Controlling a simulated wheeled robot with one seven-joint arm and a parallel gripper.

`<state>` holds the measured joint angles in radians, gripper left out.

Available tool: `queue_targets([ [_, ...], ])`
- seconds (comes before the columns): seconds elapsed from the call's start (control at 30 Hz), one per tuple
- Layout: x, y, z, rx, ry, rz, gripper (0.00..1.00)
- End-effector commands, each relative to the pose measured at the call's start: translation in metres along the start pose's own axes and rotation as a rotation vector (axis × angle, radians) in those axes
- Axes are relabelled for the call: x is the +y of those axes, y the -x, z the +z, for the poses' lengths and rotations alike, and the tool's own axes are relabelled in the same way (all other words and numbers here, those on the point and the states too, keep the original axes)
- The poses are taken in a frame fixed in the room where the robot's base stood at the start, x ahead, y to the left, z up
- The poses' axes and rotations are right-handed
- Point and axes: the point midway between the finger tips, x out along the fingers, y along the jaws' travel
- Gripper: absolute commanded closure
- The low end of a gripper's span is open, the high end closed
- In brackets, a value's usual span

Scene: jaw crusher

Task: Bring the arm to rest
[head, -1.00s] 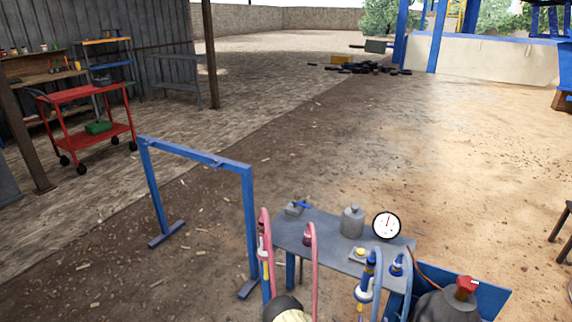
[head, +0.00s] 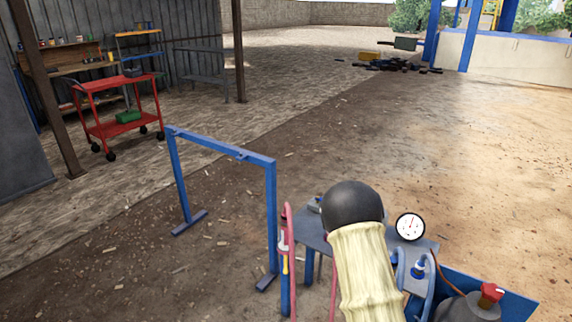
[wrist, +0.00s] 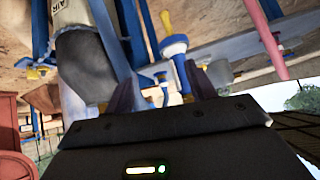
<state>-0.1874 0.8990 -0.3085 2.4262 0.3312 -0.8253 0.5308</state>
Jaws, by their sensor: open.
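In the head view my arm rises from the bottom edge, with a dark rounded joint and a cream sleeve, in front of the small grey-blue table (head: 312,241). It hides much of the tabletop. My gripper is out of the head view. In the wrist view my gripper (wrist: 162,92) shows two short dark fingers set apart. A blue and yellow hose fitting (wrist: 174,48) appears in line with the gap, beyond the fingers. I see nothing clasped between them.
A round gauge (head: 410,227) stands on the table, and a pink hose (head: 288,222) hangs at its left. A grey vessel with a red valve (head: 489,293) is at lower right. A blue frame (head: 222,149) stands left, a red cart (head: 118,108) behind it. Open ground lies beyond.

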Motion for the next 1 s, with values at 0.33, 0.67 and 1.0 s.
queue_targets([
  [0.33, -0.033, 0.081, -0.004, -0.275, 0.139, -0.105, 0.45],
  [0.67, -0.036, 0.174, -0.007, -0.457, 0.394, -0.224, 0.45],
  [1.0, -0.015, 0.241, -0.006, -0.546, 0.626, -0.275, 0.45],
])
